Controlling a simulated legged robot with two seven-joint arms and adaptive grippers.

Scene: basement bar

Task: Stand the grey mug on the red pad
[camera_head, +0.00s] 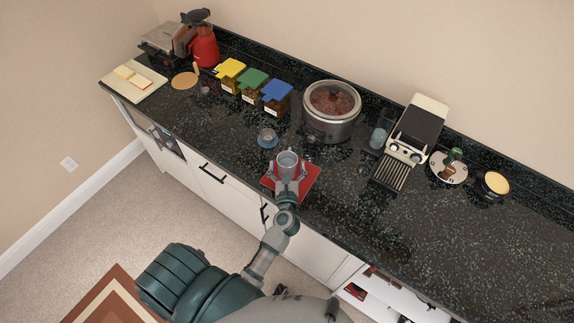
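The grey mug (287,161) is upright over the middle of the red pad (311,183), near the counter's front edge. It appears to stand on the pad, though its base is hidden by my gripper. My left gripper (288,173) reaches in from the front edge. Its two fingers are spread on either side of the mug, wider than the mug's body, and look apart from it. My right gripper is not in view.
A steel pot (331,122) and a coffee machine (412,128) stand farther back. Coloured-lidded boxes (252,80) line the back left. The counter (430,230) is clear to the right.

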